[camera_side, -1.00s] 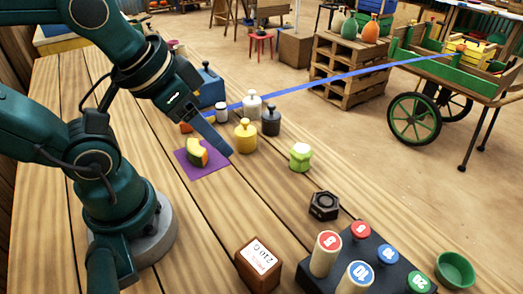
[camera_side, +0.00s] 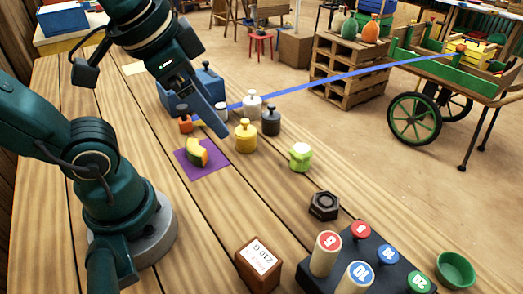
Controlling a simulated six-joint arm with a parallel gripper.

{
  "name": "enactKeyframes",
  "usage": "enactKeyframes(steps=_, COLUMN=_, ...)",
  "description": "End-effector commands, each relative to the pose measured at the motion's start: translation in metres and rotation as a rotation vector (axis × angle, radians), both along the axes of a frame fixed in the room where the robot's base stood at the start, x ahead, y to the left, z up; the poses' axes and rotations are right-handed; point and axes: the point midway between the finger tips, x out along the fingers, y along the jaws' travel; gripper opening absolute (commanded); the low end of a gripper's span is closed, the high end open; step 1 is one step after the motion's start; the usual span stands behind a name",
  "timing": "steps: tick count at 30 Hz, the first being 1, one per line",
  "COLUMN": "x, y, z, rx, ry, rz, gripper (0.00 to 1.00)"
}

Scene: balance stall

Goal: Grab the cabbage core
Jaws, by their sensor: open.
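The light green cabbage core (camera_side: 300,157) stands upright on the wooden table, right of the purple mat, in full view. My gripper (camera_side: 219,130) is raised over the table, up and to the left of the cabbage core, beside the yellow weight. It is apart from the core. It is open, with nothing seen held in it; its fingers are seen edge-on and overlap.
A yellow-green wedge (camera_side: 197,153) sits on the purple mat (camera_side: 216,168). A yellow weight (camera_side: 245,137), dark grey weight (camera_side: 271,122) and white weight (camera_side: 252,105) stand nearby. A dark hex nut (camera_side: 324,206) is in front of the core. A blue scale (camera_side: 208,85) is behind.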

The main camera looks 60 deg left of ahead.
Motion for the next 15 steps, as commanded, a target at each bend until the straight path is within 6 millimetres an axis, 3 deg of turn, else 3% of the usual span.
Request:
enactKeyframes(steps=5, x=0.022, y=0.027, z=-0.014, rx=0.418, ry=0.109, rz=-0.411, gripper=0.88)
enactKeyframes(steps=9, x=0.054, y=0.039, z=-0.014, rx=0.811, ry=0.2, rz=-0.807, gripper=0.88)
enactKeyframes(steps=15, x=0.1, y=0.03, z=-0.005, rx=1.293, ry=0.298, rz=-1.267, gripper=0.88)
